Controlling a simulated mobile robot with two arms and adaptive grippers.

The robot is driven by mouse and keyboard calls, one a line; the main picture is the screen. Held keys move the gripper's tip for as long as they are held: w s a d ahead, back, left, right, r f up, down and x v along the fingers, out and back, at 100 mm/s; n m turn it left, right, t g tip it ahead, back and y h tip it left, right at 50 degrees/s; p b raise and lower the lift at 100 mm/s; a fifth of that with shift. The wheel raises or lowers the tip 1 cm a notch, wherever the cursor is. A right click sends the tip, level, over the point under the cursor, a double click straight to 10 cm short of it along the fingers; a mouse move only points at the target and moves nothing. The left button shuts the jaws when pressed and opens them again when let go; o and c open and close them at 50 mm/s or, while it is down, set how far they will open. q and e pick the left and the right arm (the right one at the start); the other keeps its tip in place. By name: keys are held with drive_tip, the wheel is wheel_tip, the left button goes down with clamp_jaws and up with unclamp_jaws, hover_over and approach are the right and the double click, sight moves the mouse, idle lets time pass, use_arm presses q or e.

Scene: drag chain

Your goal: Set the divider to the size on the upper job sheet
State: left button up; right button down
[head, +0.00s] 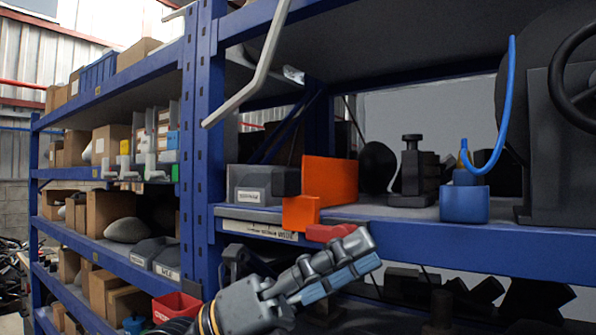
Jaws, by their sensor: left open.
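I cannot pick out the divider or the job sheet for certain. An upright orange plate (330,181) stands on the near shelf, with a smaller orange block (300,213) at its lower left. A red piece (328,233) lies at the shelf's front edge. A white label strip (260,230) with print too small to read is on that edge. My left gripper (366,252) is in front of and just below the shelf edge, open, with nothing seen between its fingers. It appears close to the red piece; whether they touch is unclear. My right gripper is out of view.
A grey bin (262,184) sits left of the orange plate. A dark metal fixture (412,172), a blue cup (464,204) with a blue hose (514,90), and a large machine with a handwheel (580,70) stand to the right. A blue post (203,150) rises at left.

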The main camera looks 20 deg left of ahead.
use_arm(q)
drive_tip(key=w+m+t+y, duration=0.1)
drive_tip(key=m+y, duration=0.1)
drive_tip(key=y, duration=0.1)
drive_tip(key=n+t+y, duration=0.6)
drive_tip(key=t+y, duration=0.4)
drive_tip(key=y, duration=0.4)
approach(299, 171)
drive_tip(key=p+x, duration=0.2)
drive_tip(key=x, duration=0.1)
drive_tip(key=a+p+x, duration=0.1)
drive_tip(key=p+x, duration=0.1)
drive_tip(key=x, duration=0.2)
drive_tip(key=p+x, duration=0.2)
drive_tip(key=x, duration=0.2)
drive_tip(key=shift+w+a+r, duration=0.1)
drive_tip(key=shift+w+r, duration=0.1)
drive_tip(key=shift+w, duration=0.15)
drive_tip(key=shift+w+f, duration=0.1)
drive_tip(key=shift+w, duration=0.25)
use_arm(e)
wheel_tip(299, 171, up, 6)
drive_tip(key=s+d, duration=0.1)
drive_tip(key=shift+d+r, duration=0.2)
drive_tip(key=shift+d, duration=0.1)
use_arm(q)
drive_tip(key=shift+c, duration=0.2)
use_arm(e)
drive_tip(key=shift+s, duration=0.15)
